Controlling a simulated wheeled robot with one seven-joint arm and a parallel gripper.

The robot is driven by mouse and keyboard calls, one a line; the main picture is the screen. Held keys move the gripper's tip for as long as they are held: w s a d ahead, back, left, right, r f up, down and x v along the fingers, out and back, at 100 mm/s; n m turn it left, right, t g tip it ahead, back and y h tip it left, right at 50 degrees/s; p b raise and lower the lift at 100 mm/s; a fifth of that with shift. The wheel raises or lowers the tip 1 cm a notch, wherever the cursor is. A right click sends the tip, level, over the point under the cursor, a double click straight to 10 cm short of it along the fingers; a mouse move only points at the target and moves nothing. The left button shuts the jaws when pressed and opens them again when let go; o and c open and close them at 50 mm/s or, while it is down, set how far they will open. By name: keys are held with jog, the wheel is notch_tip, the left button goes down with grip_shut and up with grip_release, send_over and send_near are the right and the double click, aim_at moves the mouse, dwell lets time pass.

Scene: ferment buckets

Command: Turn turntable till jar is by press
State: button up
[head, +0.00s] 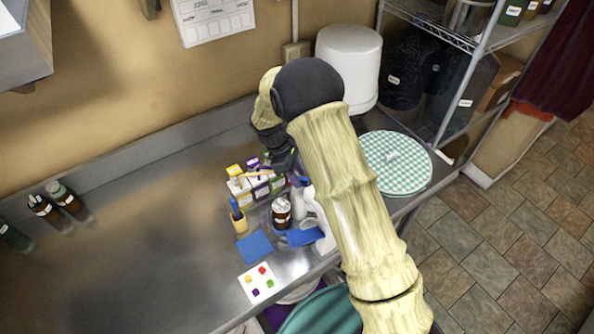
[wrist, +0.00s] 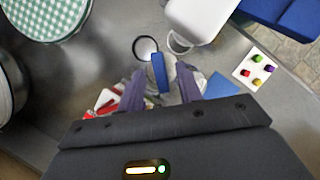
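A dark jar with a pale lid (head: 281,212) stands upright on the counter's right part, left of my arm. A white upright body (head: 325,228), which may be the press, shows beside it, partly behind my arm. It seems to be the white block in the wrist view (wrist: 200,18). I cannot clearly make out the turntable; a pale round surface lies under the fingers in the wrist view. My gripper (wrist: 163,90) is open, pointing down, with a blue bar (wrist: 160,72) showing between its purple fingers. I cannot tell whether they touch it. In the head view my arm hides much of the gripper.
Small boxes (head: 258,187) crowd near the gripper. A green checkered round top (head: 395,165) stands right. The counter's left middle is clear.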

jog(key=shift+d+f, duration=0.15)
jog(key=shift+f, duration=0.15)
grip_shut()
